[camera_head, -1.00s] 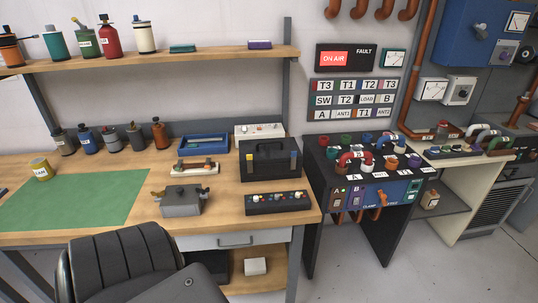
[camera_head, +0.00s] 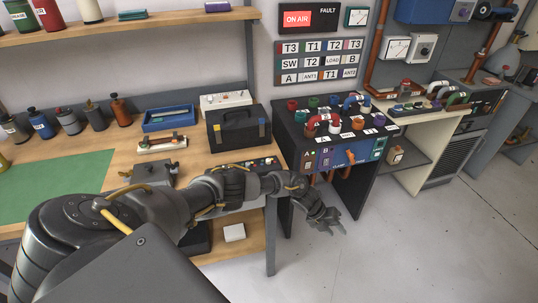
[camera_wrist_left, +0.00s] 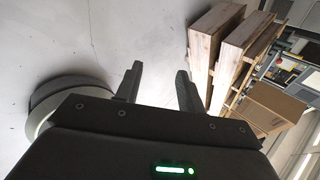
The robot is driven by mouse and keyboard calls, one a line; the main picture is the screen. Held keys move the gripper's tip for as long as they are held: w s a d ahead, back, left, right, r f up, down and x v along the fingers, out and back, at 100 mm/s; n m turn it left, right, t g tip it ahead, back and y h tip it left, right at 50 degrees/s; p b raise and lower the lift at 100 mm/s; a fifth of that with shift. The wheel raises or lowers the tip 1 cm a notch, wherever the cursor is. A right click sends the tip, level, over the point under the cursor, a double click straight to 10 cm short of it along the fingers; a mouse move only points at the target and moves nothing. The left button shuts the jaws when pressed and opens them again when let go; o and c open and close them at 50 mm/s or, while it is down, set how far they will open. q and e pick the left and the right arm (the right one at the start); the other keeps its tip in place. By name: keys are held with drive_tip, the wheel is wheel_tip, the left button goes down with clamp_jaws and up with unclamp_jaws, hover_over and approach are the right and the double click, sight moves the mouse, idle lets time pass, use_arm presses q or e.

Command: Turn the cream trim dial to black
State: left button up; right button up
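My left gripper (camera_head: 330,222) is open and empty, in front of the dark transmitter rack (camera_head: 292,150) and above the floor, apart from it. The left wrist view shows its two fingers (camera_wrist_left: 158,80) spread with nothing between them. I cannot make out a cream trim dial for certain. A low black control box (camera_head: 262,162) with small knobs is on the bench, mostly hidden behind my left arm. A pale wall box (camera_head: 421,47) has a dark round knob. The rack's front panel (camera_head: 340,154) carries small controls too small to read. My right gripper is not in view.
The wooden bench (camera_head: 112,178) holds a black case (camera_head: 238,130), a blue tray (camera_head: 171,118) and several bottles. Red and white looped plugs stand on the rack top. Open floor (camera_head: 400,240) lies at the right. The wrist view shows wooden planks (camera_wrist_left: 230,45) and a cardboard box (camera_wrist_left: 272,106).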

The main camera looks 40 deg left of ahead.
use_arm(q)
drive_tip(key=w+a+r+m+y, duration=0.1)
drive_tip(key=w+a+r+m, duration=0.25)
drive_tip(key=r, duration=0.35)
wheel_tip(320, 180, up, 23)
drive_tip(key=m+g+y+p, duration=0.2)
drive_tip(key=m+g+y, duration=0.3)
drive_tip(key=m, duration=0.6)
hover_over(268, 159)
drive_tip(key=t+y, duration=0.1)
wheel_tip(268, 159, down, 8)
drive_tip(key=shift+d+f+p, duration=0.1)
drive_tip(key=shift+p, duration=1)
drive_tip(key=shift+f, duration=0.8)
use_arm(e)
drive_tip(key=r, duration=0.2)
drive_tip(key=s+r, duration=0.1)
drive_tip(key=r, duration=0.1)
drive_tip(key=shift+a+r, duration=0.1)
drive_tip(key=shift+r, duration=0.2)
use_arm(q)
drive_tip(key=shift+c, duration=0.3)
clamp_jaws()
